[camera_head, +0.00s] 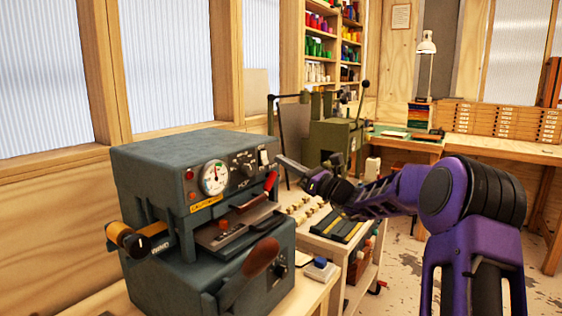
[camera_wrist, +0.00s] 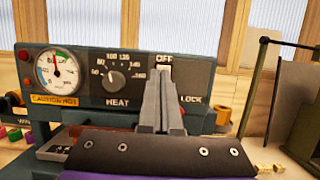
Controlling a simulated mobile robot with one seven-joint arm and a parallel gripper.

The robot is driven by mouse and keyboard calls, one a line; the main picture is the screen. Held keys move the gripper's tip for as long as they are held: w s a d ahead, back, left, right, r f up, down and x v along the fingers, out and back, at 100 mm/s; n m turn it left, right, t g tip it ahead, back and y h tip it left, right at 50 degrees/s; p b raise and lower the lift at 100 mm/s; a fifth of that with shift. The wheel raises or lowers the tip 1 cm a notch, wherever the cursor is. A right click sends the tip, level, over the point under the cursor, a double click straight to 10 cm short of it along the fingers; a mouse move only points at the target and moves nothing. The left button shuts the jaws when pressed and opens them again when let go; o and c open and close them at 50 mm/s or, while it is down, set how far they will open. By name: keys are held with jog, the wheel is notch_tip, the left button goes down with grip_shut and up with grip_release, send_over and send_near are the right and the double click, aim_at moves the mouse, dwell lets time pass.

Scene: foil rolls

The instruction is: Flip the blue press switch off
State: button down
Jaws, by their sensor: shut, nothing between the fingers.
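The blue-grey press (camera_head: 190,155) stands at left centre in the head view. Its front panel also shows in the wrist view (camera_wrist: 85,95). The white switch (camera_head: 264,157) is at the panel's upper right. In the wrist view the switch (camera_wrist: 164,68) sits just under the word OFF, its lower part hidden behind my fingertips. My gripper (camera_head: 280,159) is shut and empty, reaching in from the right with its tips at or very near the switch. The wrist view shows the two fingers (camera_wrist: 160,84) together in front of it. I cannot tell whether they touch or which way the switch is tilted.
A round gauge (camera_wrist: 57,70) and a heat knob (camera_wrist: 116,81) are left of the switch. A red-handled lever (camera_head: 271,183) and a brown handle (camera_head: 261,257) stick out below. A green machine (camera_head: 335,140) and a trolley (camera_head: 345,232) stand to the right.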

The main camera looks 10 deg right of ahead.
jog(key=s+d, duration=0.6)
jog(key=d, duration=0.1)
jog(key=shift+s, duration=0.3)
